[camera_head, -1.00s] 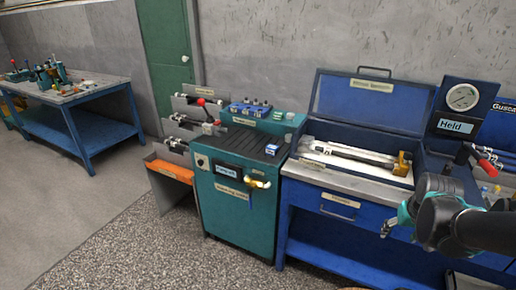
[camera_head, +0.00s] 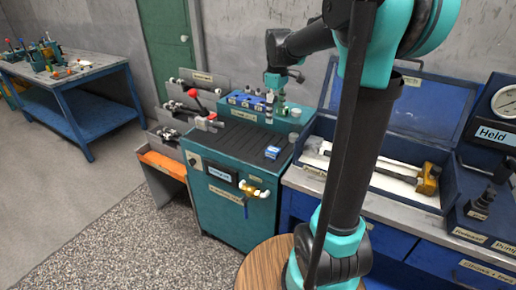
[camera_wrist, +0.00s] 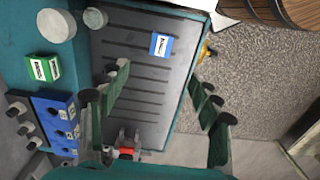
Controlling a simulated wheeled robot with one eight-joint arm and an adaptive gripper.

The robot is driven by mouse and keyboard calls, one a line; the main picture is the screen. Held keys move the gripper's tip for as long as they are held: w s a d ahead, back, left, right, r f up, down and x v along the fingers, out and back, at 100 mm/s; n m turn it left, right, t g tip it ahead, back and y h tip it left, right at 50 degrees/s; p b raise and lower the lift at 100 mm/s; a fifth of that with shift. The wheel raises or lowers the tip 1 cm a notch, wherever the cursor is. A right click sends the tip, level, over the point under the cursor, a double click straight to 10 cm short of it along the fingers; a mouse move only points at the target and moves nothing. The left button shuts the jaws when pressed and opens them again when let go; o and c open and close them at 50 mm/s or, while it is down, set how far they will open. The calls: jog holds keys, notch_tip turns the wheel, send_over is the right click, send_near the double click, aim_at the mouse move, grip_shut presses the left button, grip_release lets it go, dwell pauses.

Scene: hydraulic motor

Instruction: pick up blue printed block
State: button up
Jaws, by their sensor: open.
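The blue printed block (camera_head: 272,153) is small, blue and white with dark print, and lies on the dark grooved top of the teal cabinet near its right front edge. In the wrist view the blue printed block (camera_wrist: 161,45) lies on the grooved surface, past the fingertips and between their lines. My gripper (camera_head: 272,116) hangs from my arm above the back of the cabinet, behind the block and apart from it. In the wrist view my gripper (camera_wrist: 158,76) is open with its fingers wide apart and nothing between them.
A blue valve block (camera_wrist: 55,125) and a green printed block (camera_wrist: 44,68) are at the cabinet's back. A grey cylinder (camera_wrist: 56,26) stands near them. Red-knobbed levers (camera_head: 195,93) are on the left, and a blue toolbox (camera_head: 442,175) on the right. The grooved top (camera_head: 240,139) is mostly clear.

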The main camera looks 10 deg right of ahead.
aim_at(273, 149)
notch_tip(273, 149, down, 17)
jog(key=shift+s+a+r, duration=0.1)
jog(key=shift+a, duration=0.05)
dwell(0.5)
jog(key=shift+c, duration=0.3)
jog(key=c, duration=1)
